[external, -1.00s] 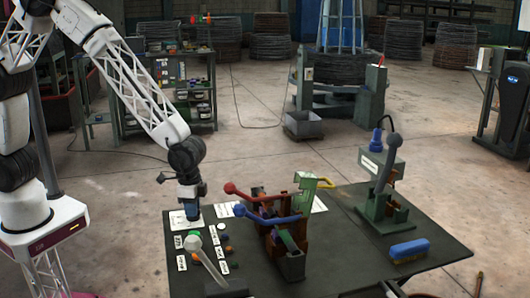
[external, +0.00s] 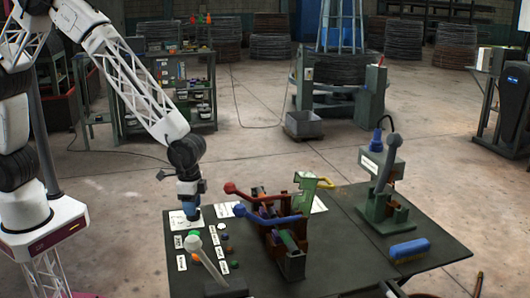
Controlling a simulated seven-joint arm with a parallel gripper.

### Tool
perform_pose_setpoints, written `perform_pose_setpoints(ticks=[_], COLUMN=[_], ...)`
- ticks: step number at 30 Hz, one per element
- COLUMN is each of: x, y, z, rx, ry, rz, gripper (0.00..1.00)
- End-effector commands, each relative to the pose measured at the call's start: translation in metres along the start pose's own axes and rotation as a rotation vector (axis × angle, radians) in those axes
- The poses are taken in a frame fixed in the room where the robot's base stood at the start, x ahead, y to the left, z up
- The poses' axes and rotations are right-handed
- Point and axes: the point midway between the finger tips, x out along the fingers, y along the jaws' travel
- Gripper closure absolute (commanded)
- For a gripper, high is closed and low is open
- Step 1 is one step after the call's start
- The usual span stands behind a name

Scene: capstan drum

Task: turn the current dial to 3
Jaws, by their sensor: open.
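My gripper (external: 191,215) points down at the back left of the dark table, over or beside a white sheet (external: 178,220). Its fingers are small and partly hidden in this view, and I see nothing held between them. I cannot pick out the current dial or any number on it. Small coloured knobs or buttons (external: 225,237) and white labels (external: 181,262) lie in front of my gripper.
A red lever (external: 232,188) and a blue-handled lever (external: 270,217) rise from a clamp-like device mid-table. A white-knobbed lever (external: 205,257) stands at front left. A blue brush (external: 409,249) lies at the right. The table (external: 340,262) is bare between device and brush.

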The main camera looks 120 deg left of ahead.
Motion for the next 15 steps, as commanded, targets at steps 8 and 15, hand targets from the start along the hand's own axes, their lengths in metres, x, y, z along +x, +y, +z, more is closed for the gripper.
perform_pose_setpoints(ticks=[8,15], x=[-0.035,-0.060], y=[0.000,0.000], z=[-0.001,-0.001], rx=[0.000,0.000], ry=[0.002,0.002], rz=[0.000,0.000], gripper=[0.57,0.57])
